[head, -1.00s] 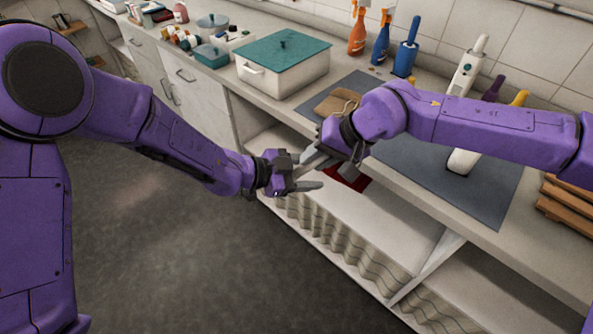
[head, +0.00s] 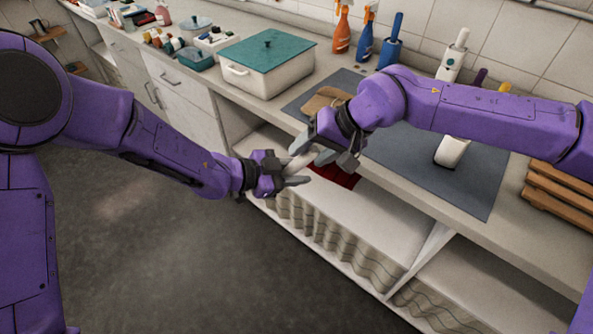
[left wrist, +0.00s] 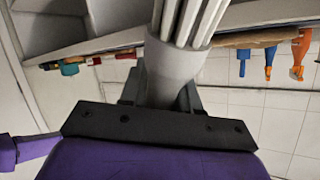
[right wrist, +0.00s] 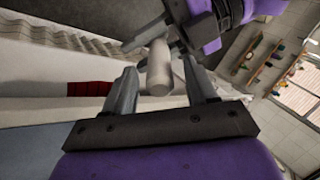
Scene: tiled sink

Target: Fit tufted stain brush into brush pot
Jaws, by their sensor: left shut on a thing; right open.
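My left gripper (head: 292,172) is shut on a pale grey cylinder, which I take for the tufted stain brush (head: 302,160). In the left wrist view the brush (left wrist: 172,72) has several pale strands at one end. In the right wrist view its blunt round end (right wrist: 159,80) points towards my right gripper. My right gripper (right wrist: 165,90) is open, with its fingers on either side of that end; contact is not clear. In the head view the right gripper (head: 335,150) is close beside the left. A blue cup-like holder (head: 389,54) at the wall may be the brush pot.
A grey mat (head: 480,185) covers part of the counter. A white upright device (head: 452,150) stands on it, partly behind my right arm. Spray bottles (head: 342,30), a teal-lidded box (head: 268,75) and wooden slats (head: 555,200) stand around. An open shelf (head: 370,215) lies below.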

